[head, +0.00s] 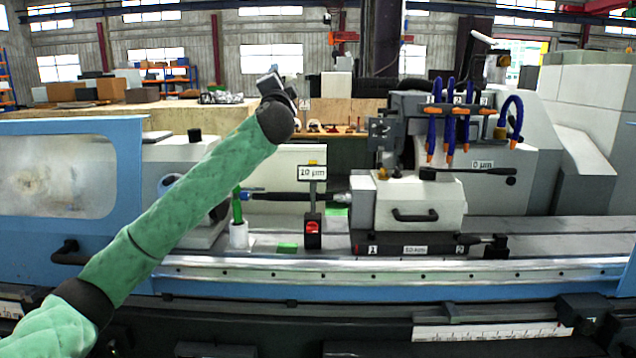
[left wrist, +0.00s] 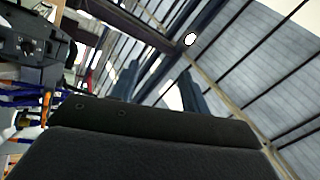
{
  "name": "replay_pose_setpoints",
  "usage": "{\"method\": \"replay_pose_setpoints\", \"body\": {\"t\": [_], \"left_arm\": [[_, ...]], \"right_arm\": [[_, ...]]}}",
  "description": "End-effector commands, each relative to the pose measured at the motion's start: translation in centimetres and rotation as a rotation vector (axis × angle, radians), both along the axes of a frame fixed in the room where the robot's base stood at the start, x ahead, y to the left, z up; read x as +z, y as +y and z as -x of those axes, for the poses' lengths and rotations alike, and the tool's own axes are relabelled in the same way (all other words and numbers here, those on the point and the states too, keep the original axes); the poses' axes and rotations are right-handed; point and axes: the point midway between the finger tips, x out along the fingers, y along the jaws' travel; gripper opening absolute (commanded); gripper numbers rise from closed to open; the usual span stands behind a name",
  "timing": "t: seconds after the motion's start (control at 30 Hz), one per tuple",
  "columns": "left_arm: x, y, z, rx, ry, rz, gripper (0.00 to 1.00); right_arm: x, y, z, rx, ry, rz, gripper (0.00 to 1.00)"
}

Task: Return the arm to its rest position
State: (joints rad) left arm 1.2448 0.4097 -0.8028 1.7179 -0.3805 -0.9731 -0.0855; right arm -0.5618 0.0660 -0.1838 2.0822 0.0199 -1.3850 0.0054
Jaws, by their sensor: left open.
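My left arm (head: 195,200), in a green sleeve, reaches from the lower left up to the middle of the head view. Its gripper (head: 274,84) is raised in front of the grinder and mostly hidden behind the dark wrist joint. In the left wrist view the two fingers of this gripper (left wrist: 160,84) stand apart with nothing between them, against the roof and windows. It touches nothing that I can see. My right gripper is in neither view.
The blue grinder bed (head: 400,275) runs across the front. A stand labelled 20 µm (head: 312,175) and a white cup with a green item (head: 238,232) are beside my forearm. The grinding head with blue hoses (head: 452,120) is to the right.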

Motion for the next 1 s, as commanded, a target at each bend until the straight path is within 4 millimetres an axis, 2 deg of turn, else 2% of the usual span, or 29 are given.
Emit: {"method": "replay_pose_setpoints", "body": {"t": [0.03, 0.27, 0.47, 0.7, 1.0], "left_arm": [[-2.6, 0.2, 0.0, -0.007, 0.056, 0.061, 0.46], [-13.0, 1.2, 0.8, -0.016, 0.292, 0.293, 0.46], [-21.9, 1.7, 2.4, -0.015, 0.478, 0.435, 0.46], [-32.1, 2.3, 5.2, -0.012, 0.674, 0.557, 0.46], [-43.7, 2.9, 9.8, -0.016, 0.868, 0.688, 0.46]], "right_arm": [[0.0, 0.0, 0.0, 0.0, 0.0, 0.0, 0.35], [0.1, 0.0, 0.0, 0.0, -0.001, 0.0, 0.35], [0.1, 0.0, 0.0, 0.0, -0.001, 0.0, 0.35], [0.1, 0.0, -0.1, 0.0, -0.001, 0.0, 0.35], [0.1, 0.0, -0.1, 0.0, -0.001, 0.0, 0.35]]}}
